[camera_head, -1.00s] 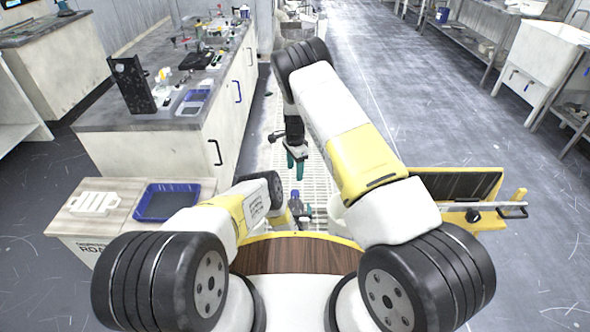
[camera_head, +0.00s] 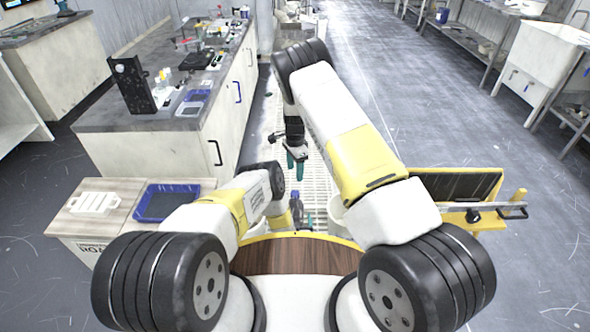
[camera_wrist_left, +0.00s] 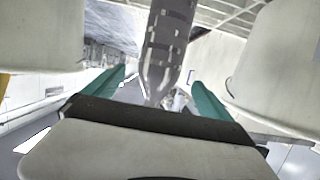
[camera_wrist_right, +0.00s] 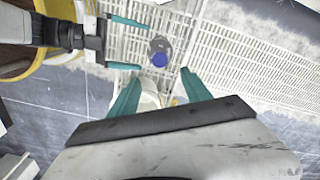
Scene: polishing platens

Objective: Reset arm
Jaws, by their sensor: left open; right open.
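My left gripper (camera_wrist_right: 125,44) is open, its teal fingers reaching from the left in the right wrist view. A grey bottle with a blue cap (camera_wrist_right: 160,52) stands on the white grating, just beyond those fingertips and apart from them. The bottle also shows in the left wrist view (camera_wrist_left: 170,45), ahead of the open left fingers. In the head view my left forearm partly hides the left gripper, and the bottle (camera_head: 297,203) shows small beside it. My right gripper (camera_head: 296,163) is open and empty, hanging above the grating with its fingers pointing down.
A long lab bench (camera_head: 130,120) with tools and a black stand is at the left. A low wooden cabinet (camera_head: 62,222) with a blue tray (camera_head: 140,204) and a white rack (camera_head: 94,203) sits near my left arm. Open floor (camera_head: 440,120) lies at the right.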

